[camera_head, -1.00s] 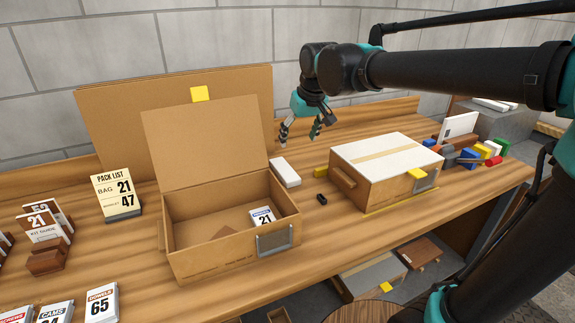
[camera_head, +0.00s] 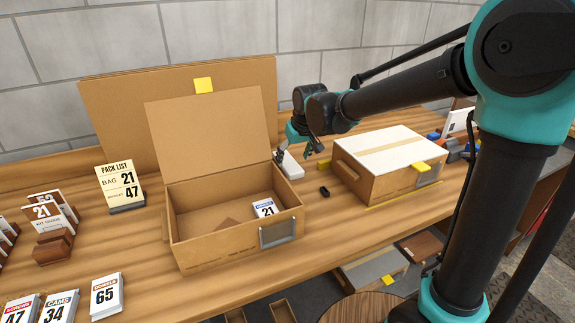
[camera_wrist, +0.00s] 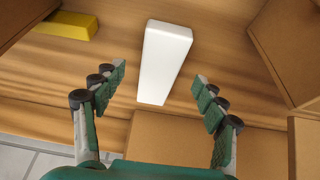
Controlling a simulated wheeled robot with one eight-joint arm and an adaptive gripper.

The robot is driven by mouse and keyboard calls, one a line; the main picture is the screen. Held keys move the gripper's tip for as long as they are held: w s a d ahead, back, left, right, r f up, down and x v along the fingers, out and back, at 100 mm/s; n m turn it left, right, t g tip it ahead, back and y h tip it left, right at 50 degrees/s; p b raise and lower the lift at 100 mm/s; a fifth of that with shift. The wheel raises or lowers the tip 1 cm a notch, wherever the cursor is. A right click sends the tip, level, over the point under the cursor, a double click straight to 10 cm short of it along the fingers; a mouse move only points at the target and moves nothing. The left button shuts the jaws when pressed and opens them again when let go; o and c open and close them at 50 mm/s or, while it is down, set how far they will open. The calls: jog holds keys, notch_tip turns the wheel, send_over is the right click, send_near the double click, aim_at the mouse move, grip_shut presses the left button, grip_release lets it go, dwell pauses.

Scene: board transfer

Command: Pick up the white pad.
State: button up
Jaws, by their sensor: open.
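The white pad (camera_wrist: 164,60) is a plain white block lying flat on the wooden table. In the head view the white pad (camera_head: 291,167) is partly covered by my gripper, between the open cardboard box and the closed box. My gripper (camera_head: 297,153) hangs above the pad. In the wrist view my gripper (camera_wrist: 160,86) is open, with its fingers spread wide to the left and right of the pad.
An open cardboard box (camera_head: 215,247) with a raised lid stands left of the pad. A closed box (camera_head: 365,182) with a pale top stands to the right. A yellow block (camera_wrist: 66,25) and a small black object (camera_head: 324,191) lie nearby.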

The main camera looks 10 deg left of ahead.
aim_at(291, 165)
jog(key=shift+x, duration=1.8)
jog(key=shift+a, duration=0.1)
jog(key=shift+c, duration=0.6)
jog(key=c, duration=0.9)
